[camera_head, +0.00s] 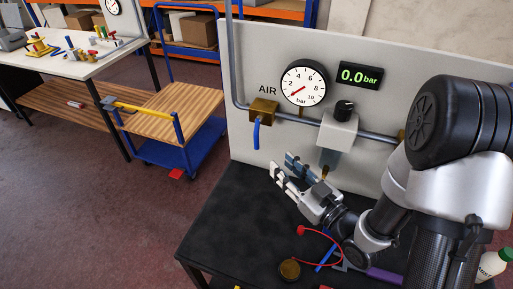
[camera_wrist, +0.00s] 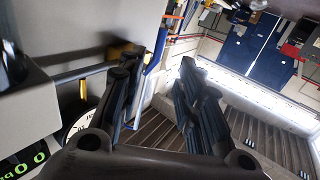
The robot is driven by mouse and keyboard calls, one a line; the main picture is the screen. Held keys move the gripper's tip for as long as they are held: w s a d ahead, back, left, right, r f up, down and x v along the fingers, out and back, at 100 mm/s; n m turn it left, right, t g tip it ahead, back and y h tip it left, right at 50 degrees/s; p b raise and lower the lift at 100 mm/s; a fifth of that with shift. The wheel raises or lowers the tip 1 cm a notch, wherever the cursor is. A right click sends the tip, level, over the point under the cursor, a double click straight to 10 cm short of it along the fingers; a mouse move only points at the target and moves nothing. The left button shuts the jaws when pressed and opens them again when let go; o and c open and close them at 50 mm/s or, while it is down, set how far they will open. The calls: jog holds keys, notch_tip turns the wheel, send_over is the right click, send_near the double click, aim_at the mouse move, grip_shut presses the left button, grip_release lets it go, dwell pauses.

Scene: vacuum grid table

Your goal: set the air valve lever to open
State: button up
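The air valve is a brass body (camera_head: 263,110) on the grey pipe at the left of the upright panel. Its blue lever (camera_head: 256,134) hangs straight down, across the pipe's direction. My gripper (camera_head: 281,166) is open and empty, right of and below the lever and apart from it in the head view. In the wrist view my two dark fingers (camera_wrist: 172,75) are spread with a clear gap. The brass valve body (camera_wrist: 122,50) shows partly behind the left finger there. I cannot clearly make out the lever in that view.
The round gauge (camera_head: 304,82) points near zero and the display (camera_head: 360,75) reads 0.0 bar. A regulator with a black knob (camera_head: 344,110) is on the pipe right of the gauge. The black table (camera_head: 235,215) holds a red hose (camera_head: 341,248) and a brass disc (camera_head: 289,270). Its left part is clear.

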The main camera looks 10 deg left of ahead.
aim_at(258, 142)
jog(key=b+x, duration=0.1)
jog(key=x, duration=1.2)
jog(key=shift+r, duration=0.1)
jog(key=shift+c, duration=0.3)
grip_shut()
